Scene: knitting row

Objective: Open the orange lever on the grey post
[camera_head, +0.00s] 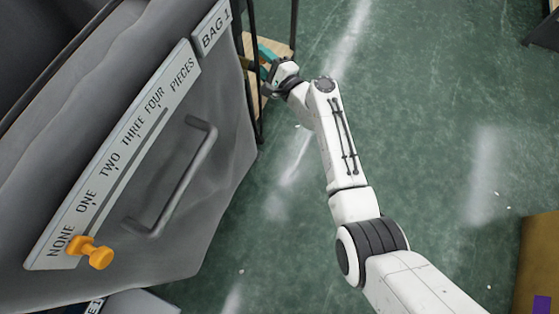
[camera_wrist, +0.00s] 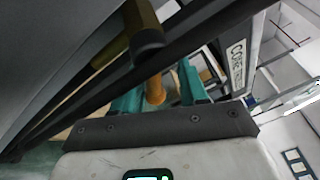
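In the wrist view, the two teal fingers of my gripper (camera_wrist: 160,95) stand apart. An orange rod-like part (camera_wrist: 155,90), perhaps the lever, shows between them, with a gap to the right finger. I cannot tell if it touches the left finger. In the head view, my gripper (camera_head: 270,68) is at the far end of my arm, beside a dark upright frame, and its fingers are mostly hidden. No grey post with a lever is clearly made out there.
A grey bag (camera_head: 225,150) with a handle (camera_head: 185,180) stands at the left. Its count plate (camera_head: 115,165) carries an orange knob (camera_head: 92,252) by NONE. Dark frame bars (camera_wrist: 110,75) run close to the gripper. Green floor (camera_head: 430,120) is open to the right.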

